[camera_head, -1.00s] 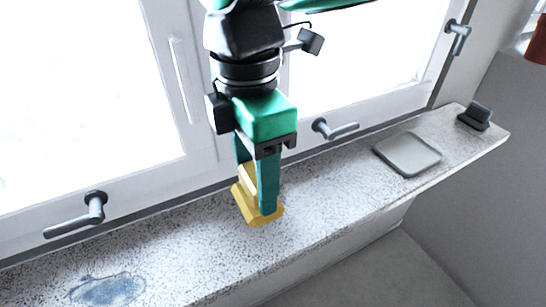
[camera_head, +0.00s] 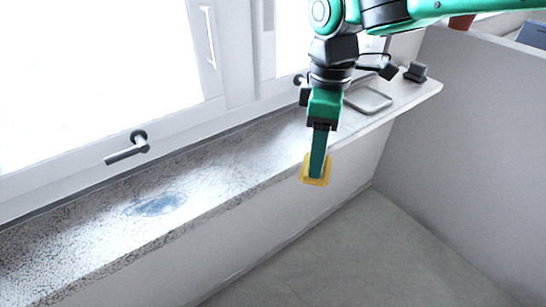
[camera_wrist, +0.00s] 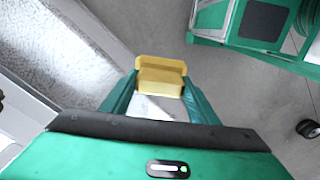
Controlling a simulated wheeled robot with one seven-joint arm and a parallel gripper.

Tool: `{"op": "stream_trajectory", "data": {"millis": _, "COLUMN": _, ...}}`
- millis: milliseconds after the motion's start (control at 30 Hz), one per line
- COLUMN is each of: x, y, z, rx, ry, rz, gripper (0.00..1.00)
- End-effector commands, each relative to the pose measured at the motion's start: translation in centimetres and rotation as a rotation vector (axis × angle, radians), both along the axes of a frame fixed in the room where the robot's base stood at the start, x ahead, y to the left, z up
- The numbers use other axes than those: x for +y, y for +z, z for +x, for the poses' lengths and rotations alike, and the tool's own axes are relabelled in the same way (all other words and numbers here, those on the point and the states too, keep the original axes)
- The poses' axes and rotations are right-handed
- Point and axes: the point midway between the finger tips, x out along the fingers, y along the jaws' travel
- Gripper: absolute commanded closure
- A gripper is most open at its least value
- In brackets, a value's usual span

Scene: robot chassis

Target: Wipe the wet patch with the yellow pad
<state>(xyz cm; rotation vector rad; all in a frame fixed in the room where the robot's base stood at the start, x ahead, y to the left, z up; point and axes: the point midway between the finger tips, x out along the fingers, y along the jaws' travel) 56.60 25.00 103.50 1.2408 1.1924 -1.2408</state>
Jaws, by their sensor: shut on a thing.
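The wet patch (camera_head: 157,205) is a bluish dark smear on the speckled window sill (camera_head: 221,165), left of centre in the head view. My gripper (camera_head: 317,172) is shut on the yellow pad (camera_head: 315,183). In the head view the pad appears at the sill's front edge, well to the right of the patch. In the wrist view the pad (camera_wrist: 160,78) sits between my fingertips, with the sill to the left and floor beyond it. The patch does not show clearly in the wrist view.
A grey tray (camera_head: 369,99) and a small dark object (camera_head: 415,72) are on the sill's right end. A window handle (camera_head: 127,148) sticks out from the frame above the patch. The sill between pad and patch is clear. A grey wall (camera_head: 460,135) stands at right.

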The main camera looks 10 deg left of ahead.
Motion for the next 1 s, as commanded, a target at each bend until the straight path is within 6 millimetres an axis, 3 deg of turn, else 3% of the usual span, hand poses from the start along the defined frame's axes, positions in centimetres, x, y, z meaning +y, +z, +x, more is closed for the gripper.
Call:
{"op": "stream_trajectory", "data": {"millis": 300, "x": -11.0, "y": -4.3, "z": 11.0, "rx": 0.009, "ry": -0.695, "rz": 0.0, "gripper": 0.64}}
{"op": "stream_trajectory", "data": {"millis": 700, "x": -25.8, "y": -9.9, "z": 23.1, "rx": -0.001, "ry": -1.524, "rz": -0.009, "gripper": 0.64}}
{"op": "stream_trajectory", "data": {"millis": 833, "x": -29.1, "y": -11.2, "z": 25.5, "rx": -0.001, "ry": -1.703, "rz": -0.009, "gripper": 0.64}}
{"op": "stream_trajectory", "data": {"millis": 1000, "x": -30.6, "y": -11.9, "z": 26.8, "rx": 0.001, "ry": -1.801, "rz": -0.005, "gripper": 0.64}}
